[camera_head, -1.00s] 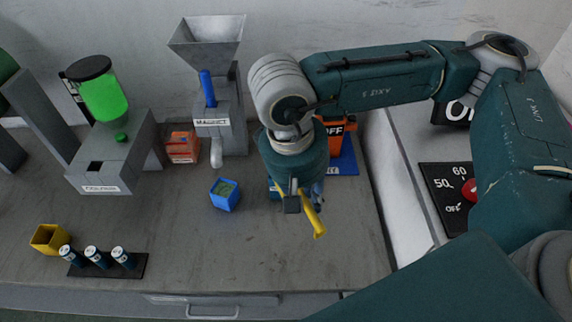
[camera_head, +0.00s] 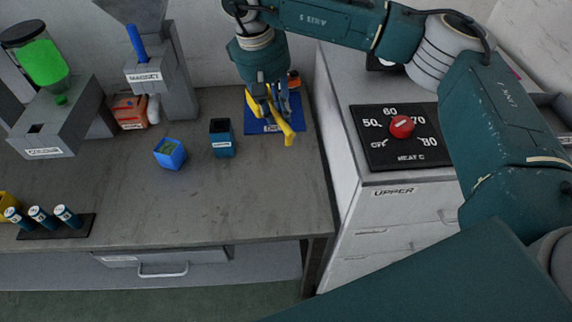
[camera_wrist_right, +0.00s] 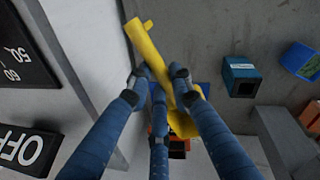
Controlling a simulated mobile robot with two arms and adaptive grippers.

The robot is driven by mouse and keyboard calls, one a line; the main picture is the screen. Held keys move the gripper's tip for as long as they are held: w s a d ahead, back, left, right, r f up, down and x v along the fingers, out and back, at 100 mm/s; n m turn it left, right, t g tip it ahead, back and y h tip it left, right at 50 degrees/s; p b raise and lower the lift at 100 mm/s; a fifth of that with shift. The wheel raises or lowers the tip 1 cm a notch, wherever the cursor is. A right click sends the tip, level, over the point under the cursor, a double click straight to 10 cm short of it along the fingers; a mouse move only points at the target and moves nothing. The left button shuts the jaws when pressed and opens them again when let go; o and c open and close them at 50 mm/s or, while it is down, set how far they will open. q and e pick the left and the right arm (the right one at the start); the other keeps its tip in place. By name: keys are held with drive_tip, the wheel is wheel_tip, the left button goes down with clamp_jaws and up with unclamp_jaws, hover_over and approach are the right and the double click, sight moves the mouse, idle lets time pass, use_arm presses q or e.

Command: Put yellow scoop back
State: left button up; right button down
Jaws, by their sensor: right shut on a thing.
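The yellow scoop (camera_head: 286,127) is held by my right gripper (camera_head: 274,102), whose blue fingers are closed around it. In the right wrist view the yellow scoop (camera_wrist_right: 148,55) lies between the fingertips of my right gripper (camera_wrist_right: 160,82), its handle pointing up and its wider end partly hidden by the fingers. In the head view the scoop is over or in front of a blue mat (camera_head: 297,122) at the table's back right; I cannot tell if it touches the mat. My left gripper is not in view.
A dark blue open container (camera_head: 222,141) and a blue cup with green contents (camera_head: 170,154) stand left of the mat. A white cabinet with a heat dial (camera_head: 402,127) stands right.

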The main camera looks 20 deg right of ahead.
wheel_tip(320, 180, down, 14)
drive_tip(key=p, duration=0.3)
drive_tip(key=shift+w+f, duration=0.1)
drive_tip(key=shift+f, duration=0.1)
wheel_tip(320, 180, down, 3)
drive_tip(key=shift+f+p, duration=0.2)
drive_tip(key=shift+p, duration=0.35)
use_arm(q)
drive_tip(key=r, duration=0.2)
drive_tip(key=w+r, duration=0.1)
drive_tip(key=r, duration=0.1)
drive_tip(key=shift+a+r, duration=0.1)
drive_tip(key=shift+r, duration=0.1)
use_arm(e)
drive_tip(key=shift+f, duration=0.1)
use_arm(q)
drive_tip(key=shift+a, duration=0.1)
use_arm(e)
drive_tip(key=shift+f, duration=0.15)
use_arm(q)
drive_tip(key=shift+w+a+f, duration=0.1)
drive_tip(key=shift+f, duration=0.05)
use_arm(e)
drive_tip(key=c, duration=1.5)
unclamp_jaws()
drive_tip(key=shift+c, duration=0.2)
